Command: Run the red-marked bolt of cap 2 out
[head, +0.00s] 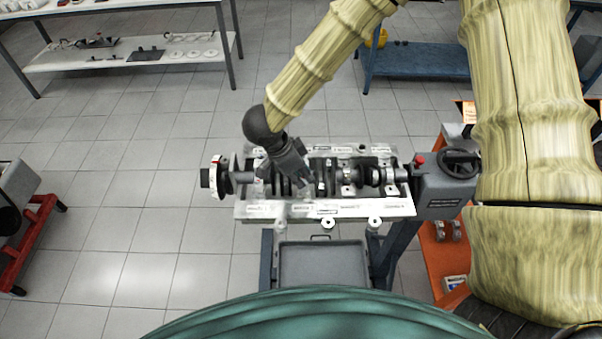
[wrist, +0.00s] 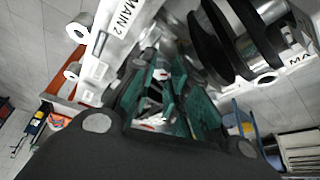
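My gripper (head: 300,178) reaches down over the middle-left of the engine block (head: 375,208), among the crankshaft parts. In the wrist view my gripper (wrist: 166,65) has dark fingers with teal inner faces. A gap shows between them, with a small red and pale spot (wrist: 159,74) in it. I cannot tell if this spot is the bolt's red mark, or if the fingers hold anything. A white label reading MAIN 2 (wrist: 124,16) lies just beyond the fingers. The cap and its bolts are mostly hidden by my gripper in the head view.
The crankshaft (head: 372,176) lies along the block, with a round end piece (head: 216,177) at left. A grey unit with a handwheel (head: 459,163) stands at right. A grey tray (head: 322,264) is below.

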